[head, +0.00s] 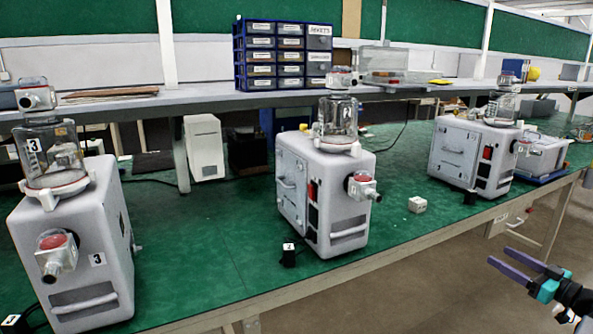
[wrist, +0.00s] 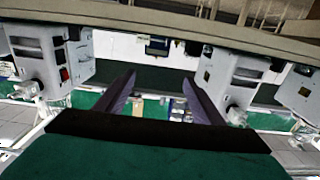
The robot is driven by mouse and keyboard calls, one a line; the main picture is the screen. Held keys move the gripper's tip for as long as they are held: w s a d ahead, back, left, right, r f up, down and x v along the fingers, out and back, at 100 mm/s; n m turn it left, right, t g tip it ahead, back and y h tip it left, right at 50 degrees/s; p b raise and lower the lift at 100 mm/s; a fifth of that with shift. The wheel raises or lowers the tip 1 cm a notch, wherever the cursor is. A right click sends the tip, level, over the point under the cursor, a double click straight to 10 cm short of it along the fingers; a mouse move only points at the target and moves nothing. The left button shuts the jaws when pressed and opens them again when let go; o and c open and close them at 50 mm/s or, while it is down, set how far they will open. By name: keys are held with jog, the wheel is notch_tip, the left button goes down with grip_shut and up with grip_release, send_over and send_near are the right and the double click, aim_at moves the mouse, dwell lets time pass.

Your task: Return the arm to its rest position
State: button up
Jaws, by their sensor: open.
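My gripper (head: 498,254) is at the lower right of the head view, in front of the bench's front edge and apart from everything. Its two purple fingers are spread with nothing between them. In the wrist view the open gripper (wrist: 162,84) shows both fingers, with the room seen between them. Most of my arm is outside the head view.
Three white canister pumps stand on the green bench: left (head: 75,245), middle (head: 335,205) and right (head: 470,160). A small white cube (head: 417,204) lies between the middle and right ones. A blue drawer unit (head: 283,55) stands on the shelf. The floor around my gripper looks clear.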

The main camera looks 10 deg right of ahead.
jog(key=w+a+f+m+g+y, duration=0.1)
jog(key=w+a+f+g, duration=0.25)
jog(key=a+f, duration=0.6)
jog(key=w+a+f+m+g+y, duration=0.1)
jog(key=w+a+f+g, duration=0.1)
jog(key=w+a+f, duration=0.5)
jog(key=s+a+f+m+g, duration=0.1)
jog(key=s+a+f+g, duration=0.2)
jog(key=a+f, duration=0.6)
jog(key=s+a+f+g, duration=0.2)
jog(key=a+f+g, duration=0.1)
jog(key=a+f, duration=0.6)
jog(key=s+a+f+m+g, duration=0.1)
jog(key=s+a+f+g, duration=0.2)
jog(key=a+f, duration=0.65)
jog(key=s+a+f+g+h, duration=0.25)
jog(key=s+a+f, duration=0.25)
jog(key=s, duration=0.3)
jog(key=s+a+f+n+g+h, duration=0.1)
jog(key=s+a+f+g+h, duration=0.2)
jog(key=s, duration=0.6)
jog(key=s+a+f+g+h, duration=0.1)
jog(key=s+a+f+g, duration=0.1)
jog(key=s+a+f, duration=0.5)
notch_tip(320, 180, up, 15)
jog(key=s+d+p, duration=0.1)
jog(key=s+p, duration=0.1)
jog(key=p, duration=1.1)
jog(key=shift+s+g, duration=0.25)
jog(key=shift+g, duration=0.15)
